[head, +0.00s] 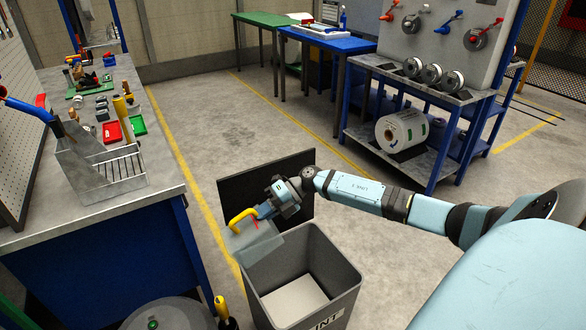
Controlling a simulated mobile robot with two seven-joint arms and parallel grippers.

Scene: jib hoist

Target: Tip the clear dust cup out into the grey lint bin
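The clear dust cup (240,240) is a see-through grey box with a yellow handle (240,216) and a small red part. It is at the back left rim of the grey lint bin (342,294), partly overlapping it in the head view. My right gripper (262,211) is at the yellow handle and appears shut on it. The cup's exact tilt and contents are hard to make out. The bin is open at the top, with a pale floor inside and lettering on its front, cut by the picture's lower edge. My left gripper is not in view.
A dark upright panel (235,192) stands behind the bin. A round grey machine (165,315) is at bottom left. A shelf rack (400,160) stands at right; the floor between is clear.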

